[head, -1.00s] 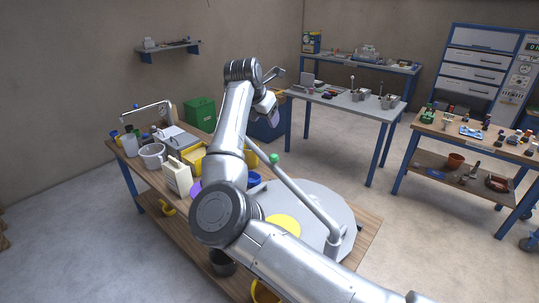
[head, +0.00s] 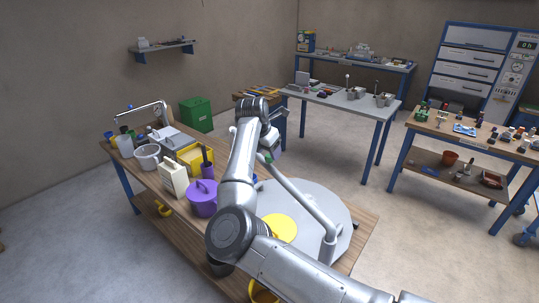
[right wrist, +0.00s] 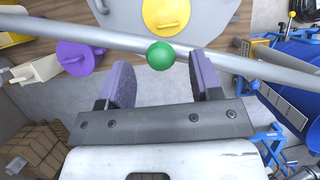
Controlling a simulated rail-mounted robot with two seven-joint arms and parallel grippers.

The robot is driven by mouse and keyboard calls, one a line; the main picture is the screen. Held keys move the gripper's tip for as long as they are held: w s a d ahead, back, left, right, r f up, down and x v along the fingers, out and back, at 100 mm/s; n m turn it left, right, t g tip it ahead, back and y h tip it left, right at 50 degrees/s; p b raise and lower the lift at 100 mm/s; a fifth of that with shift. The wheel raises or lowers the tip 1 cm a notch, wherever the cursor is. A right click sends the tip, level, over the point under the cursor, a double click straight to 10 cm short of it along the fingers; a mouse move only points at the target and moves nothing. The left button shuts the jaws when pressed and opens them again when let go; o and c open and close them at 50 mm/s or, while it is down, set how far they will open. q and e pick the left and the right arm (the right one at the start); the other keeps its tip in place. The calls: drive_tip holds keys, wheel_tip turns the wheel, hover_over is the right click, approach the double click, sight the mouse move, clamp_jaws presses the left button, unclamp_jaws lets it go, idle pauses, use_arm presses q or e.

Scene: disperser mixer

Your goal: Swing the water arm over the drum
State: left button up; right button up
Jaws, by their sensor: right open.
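The water arm (head: 305,200) is a grey pipe sloping up from a post on the round grey plate to a green knob (head: 268,157). In the right wrist view the pipe (right wrist: 235,64) crosses just beyond my fingertips, and the green knob (right wrist: 160,56) lies between their lines. My right gripper (right wrist: 163,75) is open, with purple finger pads and nothing held. In the head view my right gripper (head: 270,145) is partly hidden by its own wrist, close to the knob. A blue drum (right wrist: 300,65) lies at the right of the wrist view. My left gripper is not in view.
The round grey plate (head: 335,205) with a yellow disc (head: 280,228) sits on the wooden bench. A purple pot (head: 202,199), a cream jug (head: 173,178) and a yellow tray (head: 191,152) stand to the left. A grey table (head: 345,101) is behind.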

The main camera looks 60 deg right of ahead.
drive_tip(key=shift+x, duration=1.3)
clamp_jaws()
